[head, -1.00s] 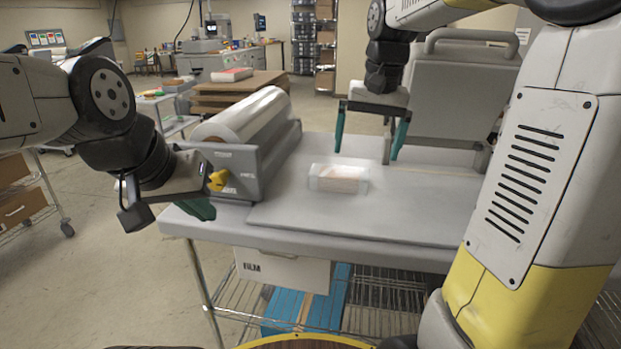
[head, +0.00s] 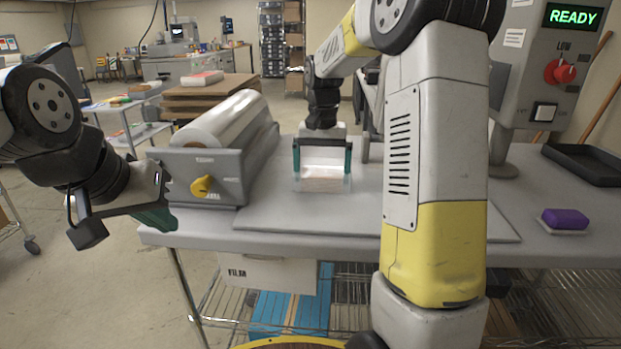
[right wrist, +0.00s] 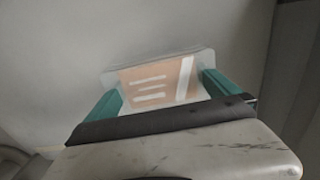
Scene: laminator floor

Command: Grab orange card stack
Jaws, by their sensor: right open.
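The orange card stack (head: 322,180) lies in a clear, glossy pouch or block on the grey work surface, pale orange with white stripes in the right wrist view (right wrist: 158,84). My right gripper (head: 322,172) is open above and behind it, its teal fingers at the stack's left and right sides. In the right wrist view the stack lies between and beyond the fingertips (right wrist: 160,92); I cannot tell whether they touch it. My left gripper (head: 155,215) hangs off the table's left edge, away from the stack; its jaw opening is not clear.
A laminator with a clear film roll (head: 222,120) and yellow knob (head: 202,187) stands left of the stack. A purple block (head: 565,218) and black tray (head: 585,163) are at the right. A control box (head: 555,65) reads READY. A lower shelf holds blue boxes (head: 290,312).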

